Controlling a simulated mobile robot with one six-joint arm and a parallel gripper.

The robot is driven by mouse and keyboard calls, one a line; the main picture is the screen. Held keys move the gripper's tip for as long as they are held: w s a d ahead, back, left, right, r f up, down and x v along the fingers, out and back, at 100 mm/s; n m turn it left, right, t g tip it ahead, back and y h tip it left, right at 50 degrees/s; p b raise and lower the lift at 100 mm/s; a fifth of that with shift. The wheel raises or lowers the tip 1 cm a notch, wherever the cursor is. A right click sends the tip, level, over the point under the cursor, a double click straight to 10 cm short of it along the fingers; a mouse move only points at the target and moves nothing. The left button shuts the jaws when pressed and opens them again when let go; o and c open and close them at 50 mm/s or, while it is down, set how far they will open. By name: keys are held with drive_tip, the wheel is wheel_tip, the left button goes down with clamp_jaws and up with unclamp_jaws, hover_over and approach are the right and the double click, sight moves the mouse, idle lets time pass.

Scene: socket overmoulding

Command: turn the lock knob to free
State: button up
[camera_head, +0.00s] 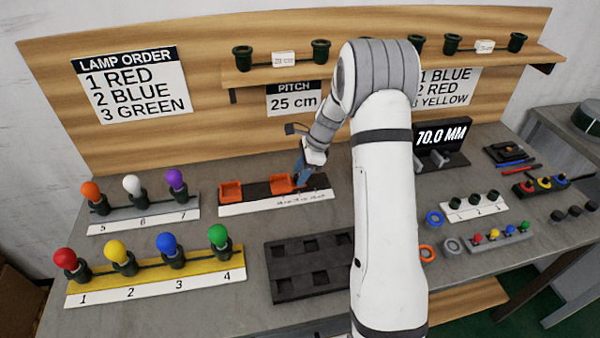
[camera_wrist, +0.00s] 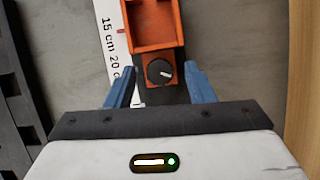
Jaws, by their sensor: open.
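The lock knob (camera_wrist: 157,72) is a round black knob with a white mark, on the orange slider (camera_wrist: 152,22) in the wrist view. The mark points to the right and slightly down in that view. My gripper (camera_wrist: 161,84) is open, with one blue finger on either side of the knob and gaps showing between. In the head view my gripper (camera_head: 302,172) is at the right end of the orange slider (camera_head: 280,183), and the knob is hidden there. The slider sits on a dark rail beside a white scale strip (camera_head: 260,206).
A second orange block (camera_head: 231,191) is at the rail's left end. A dark tray (camera_head: 285,290) with square pockets lies in front. Lamp stands (camera_head: 160,284) with coloured bulbs are at the left. The table between rail and tray is bare.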

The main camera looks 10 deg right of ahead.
drive_tip(key=v, duration=0.7)
drive_tip(key=shift+r, duration=0.25)
drive_tip(key=s+a+r+n+h+p, duration=0.1)
drive_tip(key=s+r+n, duration=0.3)
drive_tip(key=s, duration=0.3)
drive_tip(key=s+a+r+n+t+h, duration=0.1)
drive_tip(key=s+r+n, duration=0.4)
drive_tip(key=s, duration=0.3)
drive_tip(key=s+a+r+n+h+p, duration=0.1)
drive_tip(key=s+a+r+n, duration=0.1)
drive_tip(key=s+r+n, duration=0.35)
drive_tip(key=s+f+n+t+h, duration=0.1)
drive_tip(key=s+n, duration=0.3)
drive_tip(key=s, duration=0.7)
drive_tip(key=shift+d+h, duration=0.3)
